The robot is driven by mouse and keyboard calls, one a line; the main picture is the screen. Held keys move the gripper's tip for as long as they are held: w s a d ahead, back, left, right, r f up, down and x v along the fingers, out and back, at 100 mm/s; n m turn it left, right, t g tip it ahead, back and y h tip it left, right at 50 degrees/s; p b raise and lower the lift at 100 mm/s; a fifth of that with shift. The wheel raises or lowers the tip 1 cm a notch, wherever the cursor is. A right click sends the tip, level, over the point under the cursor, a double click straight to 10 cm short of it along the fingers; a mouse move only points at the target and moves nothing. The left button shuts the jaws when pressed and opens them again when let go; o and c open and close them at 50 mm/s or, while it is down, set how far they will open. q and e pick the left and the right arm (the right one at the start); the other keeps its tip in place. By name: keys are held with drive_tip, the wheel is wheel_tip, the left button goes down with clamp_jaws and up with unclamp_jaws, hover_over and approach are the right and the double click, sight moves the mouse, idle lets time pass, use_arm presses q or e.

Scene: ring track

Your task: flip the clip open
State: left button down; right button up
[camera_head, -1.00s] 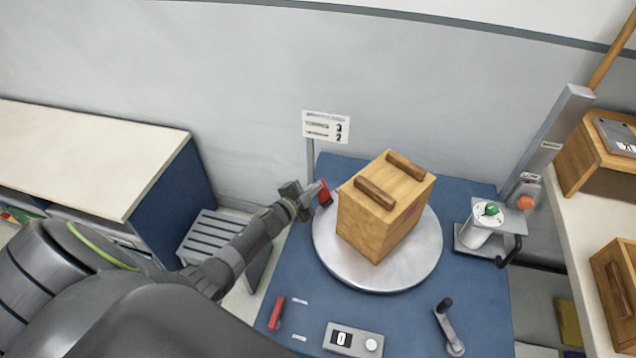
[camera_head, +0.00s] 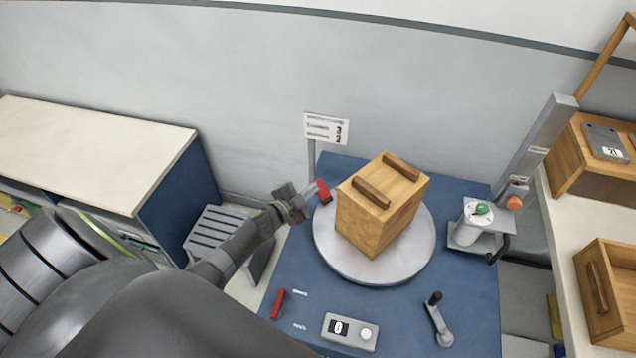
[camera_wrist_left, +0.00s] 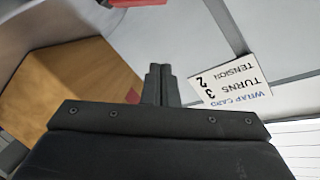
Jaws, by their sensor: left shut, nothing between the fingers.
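A small red clip (camera_head: 324,190) stands at the left edge of the round grey turntable (camera_head: 375,273), beside the wooden box (camera_head: 368,228). My right gripper is not in view.
A sign on a post (camera_head: 326,128) stands behind the gripper. The blue table (camera_head: 300,270) also bears a red lever (camera_head: 278,304), a counter box (camera_head: 350,332), a crank (camera_head: 438,320) and a white spool with green top (camera_head: 470,228). A slatted stool (camera_head: 214,232) stands left.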

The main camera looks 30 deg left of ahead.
use_arm(q)
drive_tip(key=shift+a+v, duration=0.15)
drive_tip(key=shift+v, duration=1.25)
drive_tip(key=shift+a+v, duration=0.1)
drive_tip(key=shift+v, duration=1.35)
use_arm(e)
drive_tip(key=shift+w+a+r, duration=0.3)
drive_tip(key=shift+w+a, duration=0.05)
